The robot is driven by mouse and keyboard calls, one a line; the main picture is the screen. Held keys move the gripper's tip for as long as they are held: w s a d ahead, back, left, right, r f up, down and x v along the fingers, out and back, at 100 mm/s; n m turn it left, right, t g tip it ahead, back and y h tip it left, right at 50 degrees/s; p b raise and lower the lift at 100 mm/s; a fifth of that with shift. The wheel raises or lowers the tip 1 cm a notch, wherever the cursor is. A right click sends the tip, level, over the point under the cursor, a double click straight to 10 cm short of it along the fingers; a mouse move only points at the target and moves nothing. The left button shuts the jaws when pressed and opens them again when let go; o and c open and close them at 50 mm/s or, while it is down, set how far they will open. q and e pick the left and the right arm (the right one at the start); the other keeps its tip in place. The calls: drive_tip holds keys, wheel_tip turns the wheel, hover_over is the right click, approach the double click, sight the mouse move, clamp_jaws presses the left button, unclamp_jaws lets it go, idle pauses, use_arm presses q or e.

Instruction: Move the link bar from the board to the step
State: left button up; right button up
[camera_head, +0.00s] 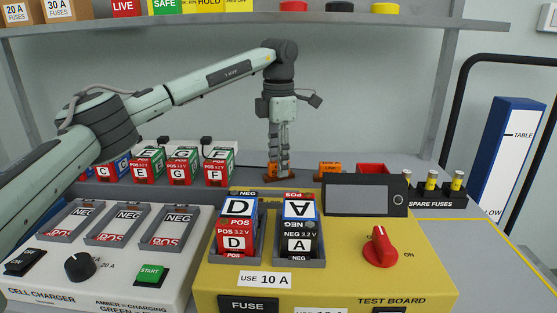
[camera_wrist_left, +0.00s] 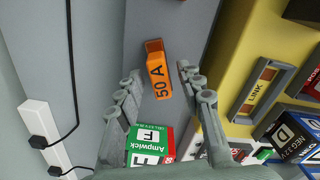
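The link bar (camera_wrist_left: 257,90), labelled LINK with copper-coloured ends, lies in a grey holder on the yellow board (camera_wrist_left: 228,62) in the left wrist view. In the head view I cannot make it out behind the cells on the board (camera_head: 432,262). The grey step (camera_head: 246,184) runs behind the board; it also shows in the wrist view (camera_wrist_left: 140,22). My left gripper (camera_head: 278,168) points down over the step, fingers apart and empty. My right gripper is not in view.
Several cells, including a green-and-white one (camera_wrist_left: 148,145), stand left of the gripper. Another orange block (camera_head: 330,167) and a red bin (camera_head: 371,169) are to its right. Cells D (camera_head: 235,241) and A (camera_head: 299,243) and a display (camera_head: 362,199) rise above the board.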

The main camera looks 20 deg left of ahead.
use_arm(q)
wheel_tip(320, 180, up, 12)
drive_tip(key=shift+r, duration=0.2)
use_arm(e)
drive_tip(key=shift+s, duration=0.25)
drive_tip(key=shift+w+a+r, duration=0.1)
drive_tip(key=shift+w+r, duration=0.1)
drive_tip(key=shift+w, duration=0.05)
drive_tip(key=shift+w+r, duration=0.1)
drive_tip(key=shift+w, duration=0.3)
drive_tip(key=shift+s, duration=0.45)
